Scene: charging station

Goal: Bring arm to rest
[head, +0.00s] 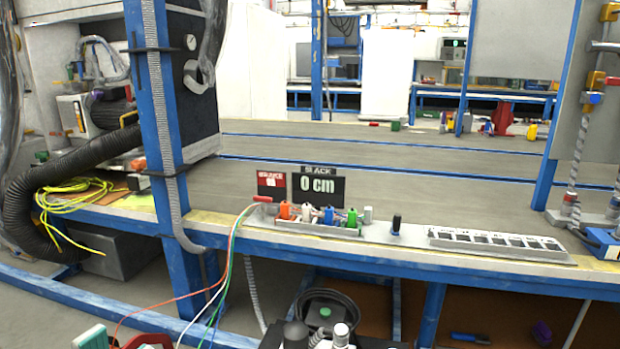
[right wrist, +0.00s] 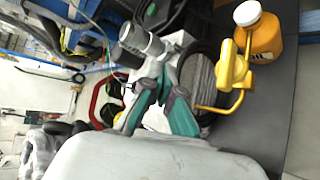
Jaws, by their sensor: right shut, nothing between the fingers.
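My right gripper (right wrist: 163,78) shows in the right wrist view, its teal-and-grey fingers closed together with nothing held between them. Its pale housing fills the bottom of that view. The fingers point toward a cluttered area, with a grey cylindrical part (right wrist: 140,40) close beyond them. I cannot tell whether they touch it.
A yellow tool (right wrist: 230,78) and an orange bottle (right wrist: 262,40) lie right of the fingers; a red-framed item (right wrist: 105,98) is left. In the head view, a workbench (head: 400,262) carries coloured connectors (head: 328,215) and a "0 cm" display (head: 318,190). Thin wires (head: 232,240) hang over its edge.

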